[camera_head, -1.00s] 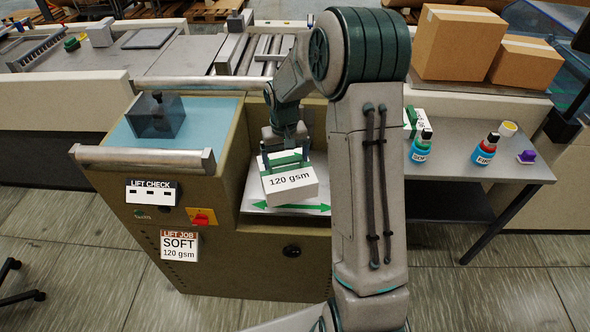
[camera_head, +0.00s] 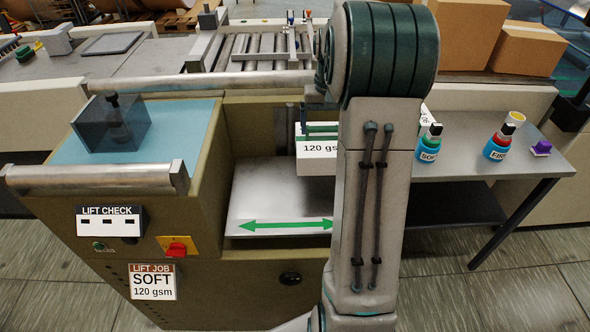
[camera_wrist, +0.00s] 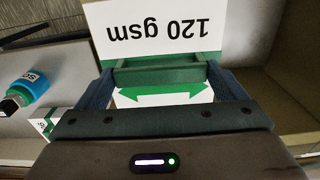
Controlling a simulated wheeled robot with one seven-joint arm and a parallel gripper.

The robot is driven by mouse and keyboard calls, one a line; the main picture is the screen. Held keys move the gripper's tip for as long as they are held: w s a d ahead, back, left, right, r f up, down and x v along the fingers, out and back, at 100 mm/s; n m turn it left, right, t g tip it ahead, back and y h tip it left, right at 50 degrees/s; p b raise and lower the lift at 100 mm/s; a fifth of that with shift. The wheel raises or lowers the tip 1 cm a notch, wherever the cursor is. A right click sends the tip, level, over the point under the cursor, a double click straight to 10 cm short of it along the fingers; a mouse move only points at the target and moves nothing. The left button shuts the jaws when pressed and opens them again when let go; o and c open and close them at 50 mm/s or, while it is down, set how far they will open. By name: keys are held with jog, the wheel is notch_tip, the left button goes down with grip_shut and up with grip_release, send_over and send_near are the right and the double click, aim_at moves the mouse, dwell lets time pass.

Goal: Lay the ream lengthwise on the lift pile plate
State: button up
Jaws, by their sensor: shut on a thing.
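The ream (camera_head: 313,160) is a white block labelled "120 gsm" with a green arrow on top. My gripper (camera_head: 318,133) is shut on it and holds it above the right part of the lift pile plate, partly hidden behind my arm. In the wrist view, the ream (camera_wrist: 150,62) sits between the fingers of my gripper (camera_wrist: 160,80), its label upside down. The lift pile plate (camera_head: 262,198) is a bare light metal surface with a green double arrow running left to right near its front edge. Its right end is hidden by my arm.
The lift housing (camera_head: 205,235) walls the plate at left. A glass box (camera_head: 112,122) stands on its blue top. A side table (camera_head: 470,150) at right holds a SOFT bottle (camera_head: 430,143), a second bottle (camera_head: 497,143) and a purple item (camera_head: 541,148). Cardboard boxes (camera_head: 525,48) stand behind.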

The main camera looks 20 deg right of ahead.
aim_at(299, 152)
jog(key=a+f, duration=0.1)
jog(key=a, duration=0.1)
jog(key=s+a+f, duration=0.1)
jog(key=a+f, duration=0.1)
jog(key=a, duration=0.1)
jog(key=s+a+f, duration=0.1)
jog(key=a+f, duration=0.1)
jog(key=a, duration=0.1)
jog(key=shift+a+f+p, duration=0.1)
jog(key=shift+a+p, duration=0.05)
jog(key=shift+p, duration=0.15)
jog(key=shift+f, duration=1.9)
jog(key=shift+f, duration=0.1)
jog(key=shift+f, duration=0.15)
jog(key=o, duration=1.8)
jog(key=shift+s, duration=0.1)
jog(key=shift+c, duration=0.2)
notch_tip(299, 152, up, 12)
jog(key=shift+a+r, duration=0.1)
jog(key=shift+r, duration=0.05)
jog(key=s+a+n+t, duration=0.1)
jog(key=s+a+n, duration=0.1)
jog(key=s+a, duration=0.4)
jog(key=s+a+n+t, duration=0.2)
jog(key=s+a, duration=0.4)
jog(key=s, duration=0.8)
jog(key=shift+r+n, duration=0.3)
